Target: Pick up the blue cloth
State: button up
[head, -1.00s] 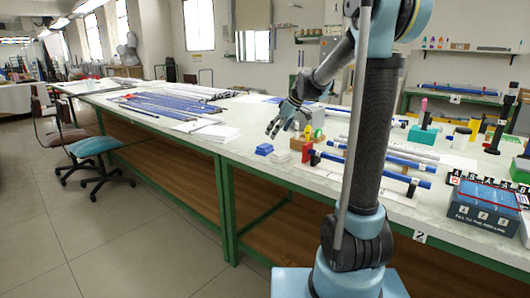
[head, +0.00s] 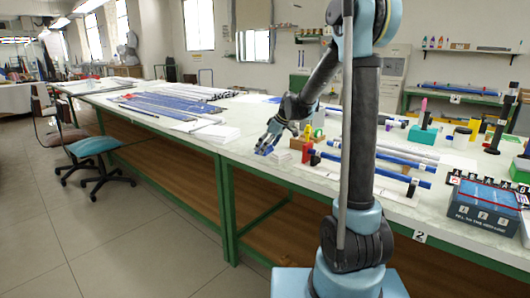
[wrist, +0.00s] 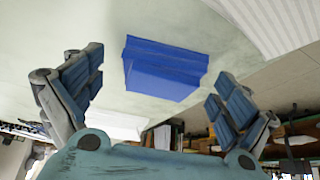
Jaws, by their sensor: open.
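The blue cloth (wrist: 163,72) is a thick folded stack lying flat on the pale table top. In the wrist view it lies ahead of my gripper (wrist: 157,88), between the lines of the two spread fingers and apart from both. In the head view my gripper (head: 267,144) is low over the table's front edge, its fingers pointing down at the cloth and hiding most of it. The gripper is open and holds nothing.
A pale stack (head: 281,156) lies just right of the fingers. White sheets (head: 217,134) lie to the left.

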jog(key=shift+c, duration=0.3)
jog(key=c, duration=1.1)
jog(key=shift+o, duration=0.2)
jog(key=shift+r, duration=0.15)
notch_tip(320, 180, up, 10)
jog(key=shift+f, duration=0.1)
jog(key=shift+o, duration=0.5)
